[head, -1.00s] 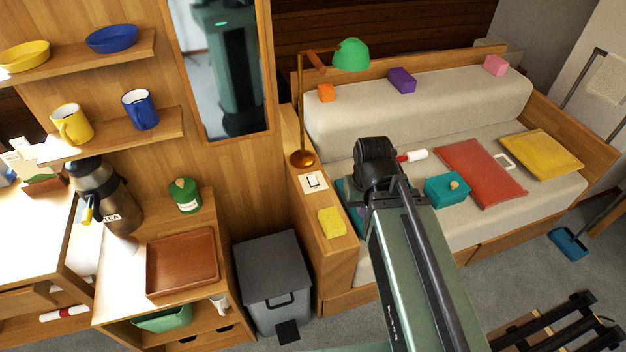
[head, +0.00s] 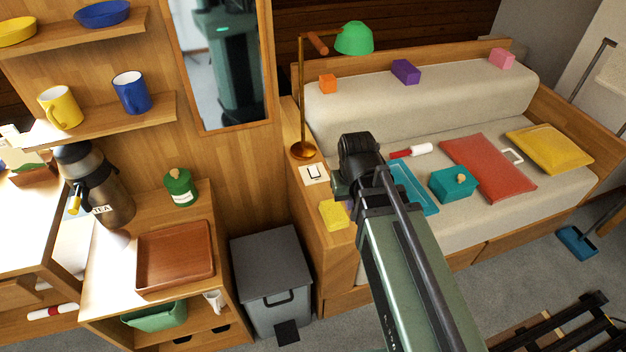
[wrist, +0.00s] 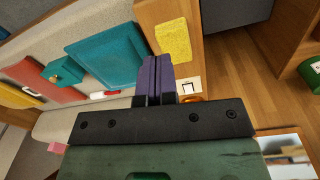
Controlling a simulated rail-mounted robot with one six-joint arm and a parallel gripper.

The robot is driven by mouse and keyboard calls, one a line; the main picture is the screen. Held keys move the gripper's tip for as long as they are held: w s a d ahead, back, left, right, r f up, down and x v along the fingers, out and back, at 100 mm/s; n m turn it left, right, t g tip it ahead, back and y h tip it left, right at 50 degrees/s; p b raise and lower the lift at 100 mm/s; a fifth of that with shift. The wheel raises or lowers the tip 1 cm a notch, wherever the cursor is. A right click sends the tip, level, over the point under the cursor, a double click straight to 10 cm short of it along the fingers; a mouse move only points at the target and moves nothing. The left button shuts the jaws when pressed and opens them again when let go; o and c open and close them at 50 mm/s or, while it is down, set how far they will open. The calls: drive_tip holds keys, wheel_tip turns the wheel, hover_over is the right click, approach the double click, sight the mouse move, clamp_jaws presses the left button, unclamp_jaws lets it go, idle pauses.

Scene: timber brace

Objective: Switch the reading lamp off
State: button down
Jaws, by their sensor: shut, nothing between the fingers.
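The reading lamp has a green shade (head: 354,38), a thin brass pole (head: 302,95) and a round brass base (head: 303,150) on the wooden ledge beside the sofa. I cannot tell whether it is lit. A white switch plate with a dark-outlined rocker (head: 314,173) lies just in front of the base. In the wrist view the switch plate (wrist: 189,86) is right of my fingers, partly hidden. My gripper (wrist: 158,57) is shut and empty, its purple fingers together. In the head view it is right of the switch, apart from it, its fingers mostly hidden.
A yellow sponge (head: 334,214) lies on the ledge near the switch. A teal tray-like panel (head: 414,190), a teal box (head: 453,184) and a red cushion (head: 487,167) lie on the sofa. A grey bin (head: 271,275) stands left of the ledge.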

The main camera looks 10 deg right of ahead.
drive_tip(key=w+a+f+t+b, duration=0.1)
drive_tip(key=w+f+b, duration=0.1)
drive_tip(key=w, duration=0.2)
drive_tip(key=w+a+f+n+t+b, duration=0.1)
drive_tip(key=w+f+b, duration=0.1)
drive_tip(key=w+f, duration=0.1)
drive_tip(key=w+f+t+b, duration=0.1)
drive_tip(key=w+f+b, duration=0.1)
drive_tip(key=w, duration=0.3)
drive_tip(key=shift+w+a+f+n+h, duration=0.1)
drive_tip(key=shift+a+f+n+h, duration=0.3)
drive_tip(key=shift+f, duration=0.05)
drive_tip(key=w+a+f+n+t+b, duration=0.1)
drive_tip(key=w+a+n+t+b, duration=0.15)
drive_tip(key=w, duration=0.55)
wheel_tip(320, 180, up, 4)
drive_tip(key=n+t, duration=0.3)
drive_tip(key=t, duration=0.2)
hover_over(312, 169)
drive_tip(key=s, duration=0.1)
drive_tip(key=shift+s+d+m+b, duration=0.1)
drive_tip(key=shift+m+b, duration=0.15)
drive_tip(key=shift+b, duration=0.1)
drive_tip(key=f+b, duration=0.5)
drive_tip(key=w+f+b, duration=0.1)
drive_tip(key=f+b, duration=0.2)
drive_tip(key=shift+f+b, duration=0.35)
drive_tip(key=shift+w+f+b, duration=0.1)
drive_tip(key=shift+f+b, duration=0.3)
drive_tip(key=shift+b, duration=0.05)
